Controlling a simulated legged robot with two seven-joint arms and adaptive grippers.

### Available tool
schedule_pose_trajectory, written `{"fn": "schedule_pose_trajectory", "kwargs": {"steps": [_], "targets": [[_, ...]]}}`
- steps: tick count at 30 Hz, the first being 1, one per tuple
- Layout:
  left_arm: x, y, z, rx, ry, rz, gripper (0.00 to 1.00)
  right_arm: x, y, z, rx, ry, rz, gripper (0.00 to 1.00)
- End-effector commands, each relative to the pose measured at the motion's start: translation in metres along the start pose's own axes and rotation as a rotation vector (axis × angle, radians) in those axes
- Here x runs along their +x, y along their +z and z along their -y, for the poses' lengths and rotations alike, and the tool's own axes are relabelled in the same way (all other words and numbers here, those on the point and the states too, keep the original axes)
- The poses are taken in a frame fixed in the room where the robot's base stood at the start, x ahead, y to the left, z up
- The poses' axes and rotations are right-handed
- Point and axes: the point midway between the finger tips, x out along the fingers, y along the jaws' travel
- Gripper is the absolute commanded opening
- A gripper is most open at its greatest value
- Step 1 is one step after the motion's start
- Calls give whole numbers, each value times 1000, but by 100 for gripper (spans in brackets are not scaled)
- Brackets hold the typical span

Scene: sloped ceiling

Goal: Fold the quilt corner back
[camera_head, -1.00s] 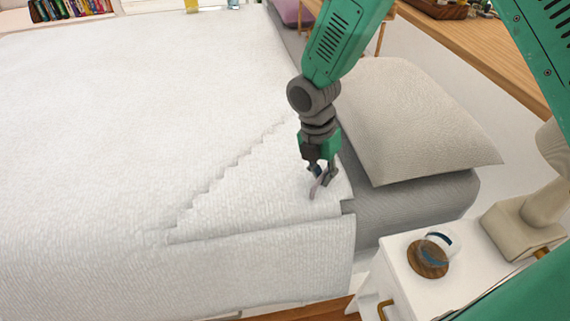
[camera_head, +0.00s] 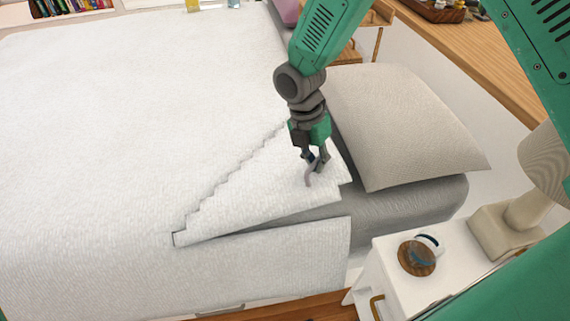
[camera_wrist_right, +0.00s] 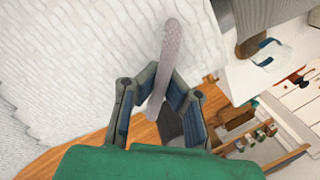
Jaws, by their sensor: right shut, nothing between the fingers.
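The white quilt (camera_head: 110,130) covers most of the bed. Its near right corner is a triangular flap (camera_head: 262,178) turned back over the quilt, with a stepped edge, and a grey wedge of bed shows below it. My right gripper (camera_head: 313,166) is shut over the flap near its right end. A thin pinkish-grey strip (camera_head: 308,179) sits at its fingertips in the head view. In the right wrist view the strip (camera_wrist_right: 170,55) runs from between the fingers of the right gripper (camera_wrist_right: 158,95) over white quilt. My left gripper is out of view.
A beige pillow (camera_head: 400,125) lies right of the flap on the grey mattress (camera_head: 410,207). A white nightstand (camera_head: 385,270) with a mug (camera_head: 432,243), a round wooden piece (camera_head: 416,258) and a lamp (camera_head: 505,225) stands at the lower right.

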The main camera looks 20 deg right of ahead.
Motion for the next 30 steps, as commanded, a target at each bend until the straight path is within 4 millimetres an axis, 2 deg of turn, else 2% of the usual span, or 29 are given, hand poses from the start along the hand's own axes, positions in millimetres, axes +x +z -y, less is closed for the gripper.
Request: {"fn": "schedule_pose_trajectory", "kwargs": {"steps": [8, 18, 26, 30], "targets": [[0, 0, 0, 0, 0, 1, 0, 0, 0, 1, 0, -6, -1, 0], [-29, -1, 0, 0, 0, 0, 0, -29, 0, -2, 0, -38, 0, 0], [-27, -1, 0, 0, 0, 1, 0, -27, 0, -1, 0, -45, -1, 0], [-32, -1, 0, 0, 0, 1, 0, -33, -1, -2, 0, -49, -1, 0]]}}
